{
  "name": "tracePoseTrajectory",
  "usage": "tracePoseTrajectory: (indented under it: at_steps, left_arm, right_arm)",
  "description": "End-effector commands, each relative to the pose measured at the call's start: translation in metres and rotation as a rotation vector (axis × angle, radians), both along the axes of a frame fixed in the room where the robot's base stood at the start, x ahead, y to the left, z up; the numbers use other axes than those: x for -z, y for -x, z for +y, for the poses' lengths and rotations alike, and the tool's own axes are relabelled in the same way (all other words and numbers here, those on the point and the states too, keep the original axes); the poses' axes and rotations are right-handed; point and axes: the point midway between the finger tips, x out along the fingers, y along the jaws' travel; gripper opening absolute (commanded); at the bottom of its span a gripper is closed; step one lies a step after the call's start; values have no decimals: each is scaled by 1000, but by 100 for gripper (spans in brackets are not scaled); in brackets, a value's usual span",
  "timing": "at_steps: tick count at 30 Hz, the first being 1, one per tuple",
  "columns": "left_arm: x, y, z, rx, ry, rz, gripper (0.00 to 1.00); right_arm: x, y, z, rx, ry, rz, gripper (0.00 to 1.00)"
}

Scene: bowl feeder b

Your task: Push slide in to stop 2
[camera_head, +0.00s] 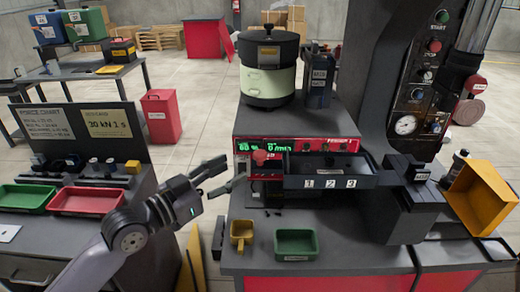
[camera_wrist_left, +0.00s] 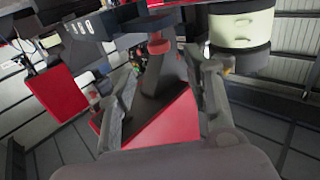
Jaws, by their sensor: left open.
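A dark rail with stop plates marked 1, 2 and 3 (camera_head: 330,182) runs along the front of the feeder, below its red control panel. A red knob (camera_head: 260,157) sits at the rail's left end; it also shows in the left wrist view (camera_wrist_left: 158,44). Which part is the slide itself is hard to tell. My left gripper (camera_head: 234,174) is open and empty, just left of the knob, with its fingers pointing right. In the left wrist view, the knob appears between the spread fingertips, beyond them, with a gap. My right gripper is out of view.
A round feeder bowl (camera_head: 268,80) stands above the control panel (camera_head: 300,145). A yellow scoop (camera_head: 241,235) and a green tray (camera_head: 297,245) lie on the bench below the rail. A tilted yellow bin (camera_head: 480,198) is at right. Red and green trays sit on the left bench.

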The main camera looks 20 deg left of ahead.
Motion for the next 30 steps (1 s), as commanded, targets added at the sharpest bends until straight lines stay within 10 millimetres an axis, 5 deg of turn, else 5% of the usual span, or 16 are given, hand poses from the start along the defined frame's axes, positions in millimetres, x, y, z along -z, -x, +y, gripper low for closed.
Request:
tracePoseTrajectory:
  at_steps: [15, 30]
  left_arm:
    - [-2, -78, -44, 2, 1, 0, 46]
    - [0, -87, -49, 2, -2, 0, 43]
  right_arm:
    - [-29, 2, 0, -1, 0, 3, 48]
    - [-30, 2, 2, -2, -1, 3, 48]
